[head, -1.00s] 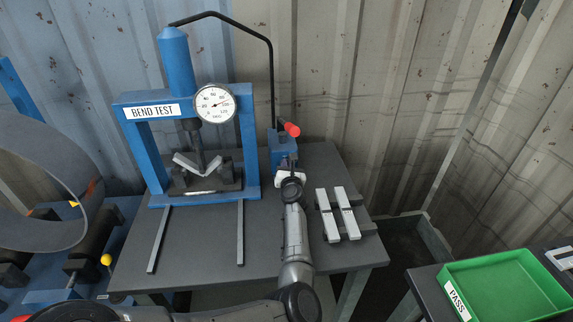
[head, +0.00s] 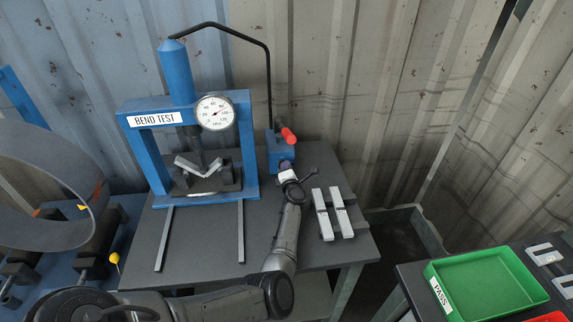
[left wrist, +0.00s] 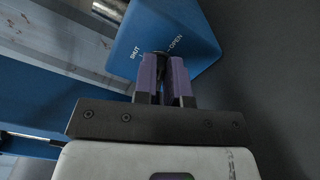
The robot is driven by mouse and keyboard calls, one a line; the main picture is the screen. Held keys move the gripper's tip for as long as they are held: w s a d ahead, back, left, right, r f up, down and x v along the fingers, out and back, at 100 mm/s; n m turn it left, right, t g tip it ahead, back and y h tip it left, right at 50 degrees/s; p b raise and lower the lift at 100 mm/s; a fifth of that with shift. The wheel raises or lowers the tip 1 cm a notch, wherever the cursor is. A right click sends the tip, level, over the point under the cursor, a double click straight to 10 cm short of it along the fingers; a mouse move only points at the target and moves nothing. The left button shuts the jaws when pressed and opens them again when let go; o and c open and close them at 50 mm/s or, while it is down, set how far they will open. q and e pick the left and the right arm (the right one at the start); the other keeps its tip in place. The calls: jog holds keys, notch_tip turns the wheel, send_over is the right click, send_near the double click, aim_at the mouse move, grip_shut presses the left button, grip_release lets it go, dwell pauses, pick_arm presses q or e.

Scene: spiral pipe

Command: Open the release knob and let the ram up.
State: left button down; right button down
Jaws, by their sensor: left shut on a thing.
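The blue pump block (head: 280,152) with a red-gripped lever (head: 289,136) stands right of the blue press frame (head: 160,148). In the left wrist view, the blue block (left wrist: 190,22) bears SHUT and OPEN labels. The purple fingers of my left gripper (left wrist: 162,78) are shut on the dark release knob (left wrist: 160,54), which they mostly hide. In the head view my left gripper (head: 285,166) meets the front of the block. The ram (head: 198,150) reaches down to a bent metal strip (head: 199,168). The dial gauge (head: 215,113) has a needle. My right gripper is not in view.
Two light metal bars (head: 333,213) lie on the grey table (head: 205,258), right of my left arm. A black hose (head: 268,75) arches from the ram cylinder to the pump. A green PASS tray (head: 490,285) stands at lower right. The table's front is mostly clear.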

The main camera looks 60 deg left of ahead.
pick_arm(q)
jog(key=shift+f+m+p, duration=0.15)
jog(key=shift+m+p, duration=0.35)
jog(key=shift+m, duration=0.55)
jog(key=shift+f+m+p, duration=0.1)
jog(key=shift+m+p, duration=0.35)
jog(key=shift+m, duration=0.6)
jog(key=c, duration=1.2)
grip_release()
jog(key=shift+s+d+p, duration=0.2)
jog(key=shift+d+p, duration=0.15)
jog(key=shift+d, duration=0.2)
jog(key=p+v, duration=0.2)
jog(key=v, duration=0.9)
jog(key=shift+s+d, duration=0.15)
jog(key=shift+s+d+p, duration=0.25)
jog(key=shift+d+p, duration=0.05)
jog(key=shift+d, duration=0.25)
